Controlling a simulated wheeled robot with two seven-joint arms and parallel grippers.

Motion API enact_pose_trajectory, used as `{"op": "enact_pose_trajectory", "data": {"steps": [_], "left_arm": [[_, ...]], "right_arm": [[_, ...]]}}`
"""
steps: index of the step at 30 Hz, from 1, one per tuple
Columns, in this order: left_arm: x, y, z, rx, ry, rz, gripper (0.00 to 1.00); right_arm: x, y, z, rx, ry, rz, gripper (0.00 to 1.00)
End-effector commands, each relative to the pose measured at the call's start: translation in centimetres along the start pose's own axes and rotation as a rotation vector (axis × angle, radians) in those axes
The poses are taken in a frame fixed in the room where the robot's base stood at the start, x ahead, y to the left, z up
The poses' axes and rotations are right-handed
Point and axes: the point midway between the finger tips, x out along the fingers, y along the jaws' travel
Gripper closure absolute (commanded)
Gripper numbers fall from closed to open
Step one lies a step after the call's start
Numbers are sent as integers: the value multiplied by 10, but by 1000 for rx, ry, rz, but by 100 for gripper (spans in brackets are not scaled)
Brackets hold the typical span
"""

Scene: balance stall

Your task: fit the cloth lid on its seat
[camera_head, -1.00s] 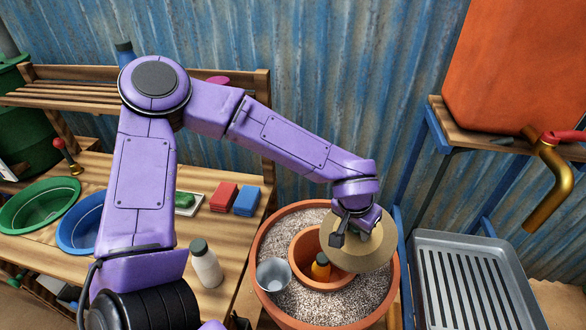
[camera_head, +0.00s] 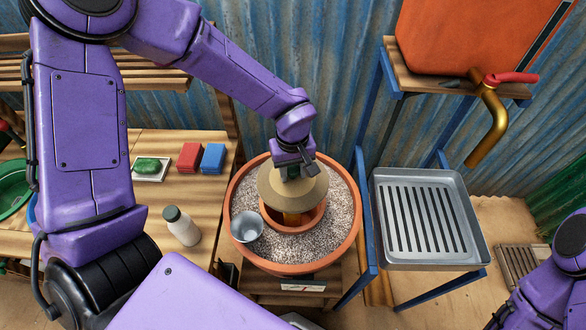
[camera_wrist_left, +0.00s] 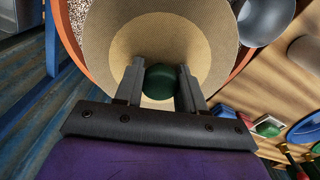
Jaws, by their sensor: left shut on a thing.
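The cloth lid (camera_head: 275,195) is a round tan disc with a dark green knob (camera_wrist_left: 160,82). My left gripper (camera_head: 293,172) is shut on the knob and holds the lid over the inner clay pot (camera_head: 305,222). The lid looks roughly level and covers much of the pot's mouth. I cannot tell whether the lid touches the pot's rim. The inner pot sits in sand inside a larger clay pot (camera_head: 352,235). My right arm shows at the lower right, but its gripper is out of frame.
A grey metal cup (camera_head: 246,227) stands in the sand, close to the inner pot. A white bottle (camera_head: 182,227) stands on the wooden bench at left, with red (camera_head: 189,157) and blue (camera_head: 213,158) blocks behind. A metal drain tray (camera_head: 385,190) and brass tap (camera_head: 489,130) are at right.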

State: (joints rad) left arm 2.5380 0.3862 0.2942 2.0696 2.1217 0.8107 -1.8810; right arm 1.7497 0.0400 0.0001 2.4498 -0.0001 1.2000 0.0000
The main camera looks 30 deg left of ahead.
Motion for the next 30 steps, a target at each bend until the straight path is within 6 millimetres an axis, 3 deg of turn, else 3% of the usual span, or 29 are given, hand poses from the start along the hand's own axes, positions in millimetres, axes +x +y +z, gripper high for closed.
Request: {"op": "enact_pose_trajectory", "data": {"steps": [1, 11, 22, 30], "left_arm": [[12, 0, 0, 1, 2, 0, 85], [43, 0, 0, 4, 3, 0, 85], [80, 0, 1, 3, -2, 0, 85], [84, 0, 1, 3, 1, 1, 85]], "right_arm": [[12, -1, 5, 0, 0, 0, 57], [48, -4, 20, 0, 0, 0, 57], [63, -6, 26, 0, 0, 0, 57], [64, -6, 26, 0, 0, 0, 57]]}}
